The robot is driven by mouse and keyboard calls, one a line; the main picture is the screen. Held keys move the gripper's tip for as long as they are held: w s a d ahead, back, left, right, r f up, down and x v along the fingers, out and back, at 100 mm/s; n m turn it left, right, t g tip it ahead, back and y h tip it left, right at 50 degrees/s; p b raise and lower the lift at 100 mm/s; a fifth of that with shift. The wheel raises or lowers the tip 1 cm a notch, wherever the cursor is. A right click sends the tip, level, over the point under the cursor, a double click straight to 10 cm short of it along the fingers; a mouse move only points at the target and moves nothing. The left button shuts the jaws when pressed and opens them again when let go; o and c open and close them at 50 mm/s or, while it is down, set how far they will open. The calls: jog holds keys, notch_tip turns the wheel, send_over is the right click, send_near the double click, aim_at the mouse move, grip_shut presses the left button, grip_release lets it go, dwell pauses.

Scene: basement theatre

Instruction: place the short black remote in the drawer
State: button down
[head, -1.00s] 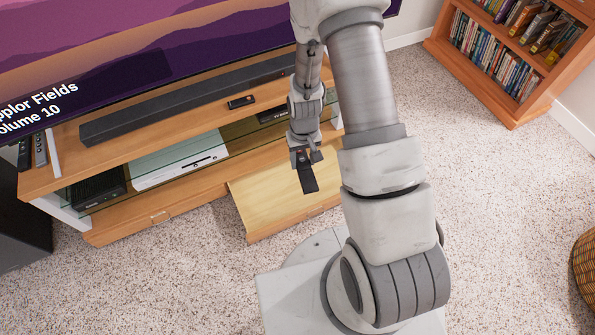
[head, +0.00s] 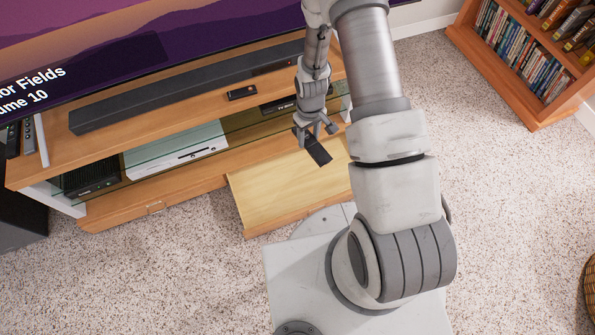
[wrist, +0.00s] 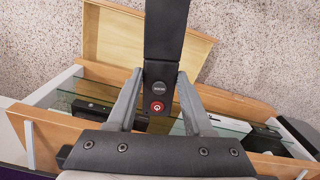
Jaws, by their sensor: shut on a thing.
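My gripper (head: 313,131) is shut on the short black remote (head: 319,152) and holds it in the air, over the far right part of the drawer in the head view. The wrist view shows the remote (wrist: 164,45) between my two fingers, with a red button near its close end. The drawer (head: 262,208) is pulled open from the low wooden TV stand; its pale inside looks empty where I see it. My arm covers the drawer's right end in the head view. In the wrist view the drawer (wrist: 108,42) lies beyond and below the fingers, partly behind the remote.
The TV stand (head: 125,160) has glass shelves with a white console (head: 176,153). Another small black remote (head: 242,93) lies on top before the soundbar (head: 190,92). A bookshelf (head: 530,60) stands at right. The speckled carpet between is clear.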

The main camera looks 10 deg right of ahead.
jog(key=w+a+f+n+b, duration=0.1)
jog(key=a+f+n+b, duration=0.2)
jog(key=f+n+b, duration=1.3)
jog(key=w+a+f+n+p, duration=0.2)
jog(key=f+n, duration=0.7)
jog(key=f, duration=1.9)
jog(key=shift+w+d+f+b, duration=0.45)
jog(key=shift+w+f+b, duration=1.15)
jog(key=shift+f+b, duration=0.15)
jog(key=shift+w+d+f+b, duration=0.5)
jog(key=shift+w+f+b, duration=1.2)
jog(key=shift+b, duration=0.1)
jog(key=shift+w+d+f+b, duration=0.45)
jog(key=shift+w+f+b, duration=1.1)
jog(key=shift+f+b, duration=0.2)
jog(key=shift+d+f, duration=0.1)
jog(key=shift+f, duration=0.3)
jog(key=shift+f, duration=0.2)
